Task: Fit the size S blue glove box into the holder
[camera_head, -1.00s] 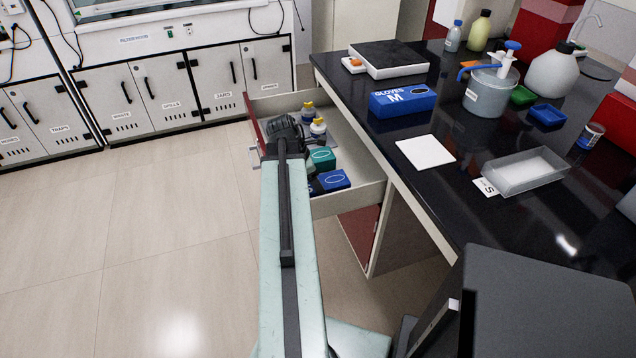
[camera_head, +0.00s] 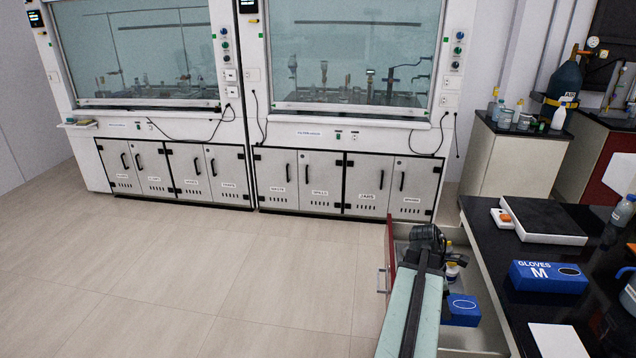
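A blue box (camera_head: 461,310) lies in the open drawer (camera_head: 455,340), right of my arm. Its size label cannot be read from here. Another blue glove box marked "GLOVES M" (camera_head: 548,276) lies on the black counter. My gripper (camera_head: 427,236) is over the drawer's far left part, close to its red front, and apart from the blue box. The arm hides part of the drawer and its contents. The finger gap cannot be made out. The holder is out of view.
The red drawer front (camera_head: 391,255) stands out into the aisle. A balance-like device (camera_head: 540,222) and a white sheet (camera_head: 557,341) are on the black counter (camera_head: 480,215). Twin fumehoods (camera_head: 350,60) stand along the back wall. The floor (camera_head: 200,270) at left is clear.

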